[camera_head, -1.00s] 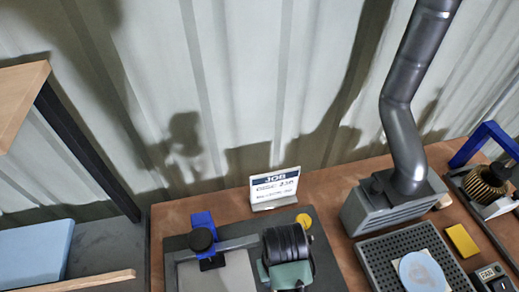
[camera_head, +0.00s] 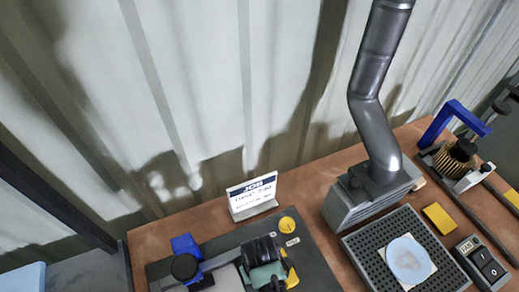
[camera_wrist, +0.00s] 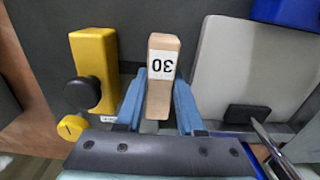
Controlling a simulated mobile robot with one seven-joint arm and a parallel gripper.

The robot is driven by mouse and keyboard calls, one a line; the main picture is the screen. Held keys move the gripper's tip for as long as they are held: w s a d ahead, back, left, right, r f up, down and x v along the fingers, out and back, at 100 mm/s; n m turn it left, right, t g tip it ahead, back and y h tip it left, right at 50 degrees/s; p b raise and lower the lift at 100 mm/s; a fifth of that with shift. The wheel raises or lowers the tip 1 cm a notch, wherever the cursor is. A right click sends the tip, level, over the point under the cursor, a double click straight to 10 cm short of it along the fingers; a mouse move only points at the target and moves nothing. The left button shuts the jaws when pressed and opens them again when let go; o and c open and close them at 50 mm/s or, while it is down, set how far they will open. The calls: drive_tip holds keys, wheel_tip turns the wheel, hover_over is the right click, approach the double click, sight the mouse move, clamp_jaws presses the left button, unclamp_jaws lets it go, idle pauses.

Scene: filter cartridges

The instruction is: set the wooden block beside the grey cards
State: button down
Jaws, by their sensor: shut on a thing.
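My gripper (camera_wrist: 160,100) is shut on the wooden block (camera_wrist: 162,50), with a blue finger on each side of it. The block is pale wood and bears a white label reading 30, upside down in the wrist view. In the head view my teal gripper body (camera_head: 265,275) is over the dark mat, and the block is hidden there. A flat light grey panel (camera_wrist: 250,65) lies to the right of the block in the wrist view, apart from it. I cannot tell whether this panel is the grey cards; no other grey cards are identifiable.
A yellow block (camera_wrist: 95,60) with a black knob stands left of the wooden block. A JOB sign (camera_head: 252,195) stands behind the dark mat. A grey extractor (camera_head: 370,190), perforated tray (camera_head: 430,245) and switch box (camera_head: 482,262) are on the right.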

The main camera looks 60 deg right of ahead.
drive_tip(key=shift+f, duration=0.25)
drive_tip(key=shift+f, duration=0.15)
drive_tip(key=c, duration=0.5)
unclamp_jaws()
wheel_tip(320, 180, up, 12)
drive_tip(key=shift+r, duration=0.2)
